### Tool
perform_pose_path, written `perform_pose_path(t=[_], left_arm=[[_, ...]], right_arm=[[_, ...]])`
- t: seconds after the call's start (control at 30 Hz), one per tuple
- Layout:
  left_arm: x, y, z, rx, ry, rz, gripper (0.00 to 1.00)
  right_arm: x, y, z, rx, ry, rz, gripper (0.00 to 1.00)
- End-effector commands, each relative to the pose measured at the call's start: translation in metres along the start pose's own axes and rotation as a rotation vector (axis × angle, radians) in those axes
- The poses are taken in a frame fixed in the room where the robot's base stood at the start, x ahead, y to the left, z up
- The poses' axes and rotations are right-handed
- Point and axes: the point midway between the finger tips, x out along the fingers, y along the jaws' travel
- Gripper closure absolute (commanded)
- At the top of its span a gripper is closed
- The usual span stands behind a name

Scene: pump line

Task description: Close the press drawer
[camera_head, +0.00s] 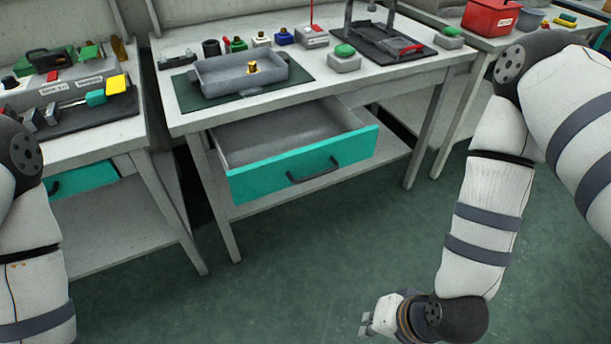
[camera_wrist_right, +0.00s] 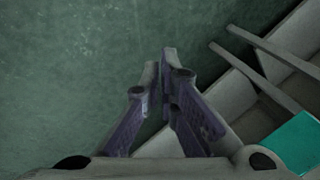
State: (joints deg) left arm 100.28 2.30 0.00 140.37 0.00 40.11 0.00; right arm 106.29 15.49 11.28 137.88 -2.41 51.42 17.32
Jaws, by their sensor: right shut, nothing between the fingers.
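The press drawer (camera_head: 303,166) has a teal front with a dark bar handle (camera_head: 313,171). It is pulled out from under the middle workbench, and its grey inside looks empty. My right gripper (camera_head: 366,325) is low over the floor at the bottom of the head view, in front of the drawer and well apart from it. In the right wrist view my right gripper (camera_wrist_right: 165,60) has its fingers together with nothing between them. A teal panel (camera_wrist_right: 302,143) shows at the right edge there. My left arm shows at the left, but its gripper is out of view.
The middle workbench (camera_head: 180,120) carries a grey tray (camera_head: 225,78) on a dark mat, several small parts and a black press base (camera_head: 385,40). Another bench with a teal drawer (camera_head: 82,180) stands left. Green floor (camera_head: 300,265) before the open drawer is clear.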

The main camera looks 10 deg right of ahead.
Motion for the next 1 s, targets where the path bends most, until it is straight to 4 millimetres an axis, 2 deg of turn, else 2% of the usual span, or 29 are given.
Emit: perform_pose_path(t=[0.03,0.1,0.2,0.23,0.3,0.37,0.8,1.0], left_arm=[[0.004,0.0,0.004,0.0,-0.015,-0.001,0.56],[0.006,0.0,0.005,0.0,-0.023,-0.001,0.56],[0.008,0.0,0.006,0.0,-0.028,-0.001,0.56],[0.008,0.0,0.007,0.0,-0.028,-0.001,0.56],[0.009,0.0,0.007,0.0,-0.032,-0.001,0.56],[0.011,0.0,0.009,0.0,-0.039,-0.002,0.56],[0.038,-0.002,0.03,0.0,-0.127,-0.005,0.56],[0.035,-0.001,0.028,0.0,-0.118,-0.005,0.56]], right_arm=[[-0.002,-0.037,-0.038,0.181,0.1,-0.122,1.0],[-0.017,-0.08,-0.089,0.404,0.218,-0.29,1.0],[-0.044,-0.114,-0.141,0.613,0.318,-0.464,1.0],[-0.049,-0.119,-0.15,0.65,0.335,-0.496,1.0],[-0.054,-0.126,-0.162,0.694,0.352,-0.534,1.0],[-0.05,-0.128,-0.166,0.701,0.354,-0.539,1.0],[0.029,-0.157,-0.206,0.696,0.349,-0.529,1.0],[0.027,-0.182,-0.229,0.691,0.354,-0.537,1.0]])
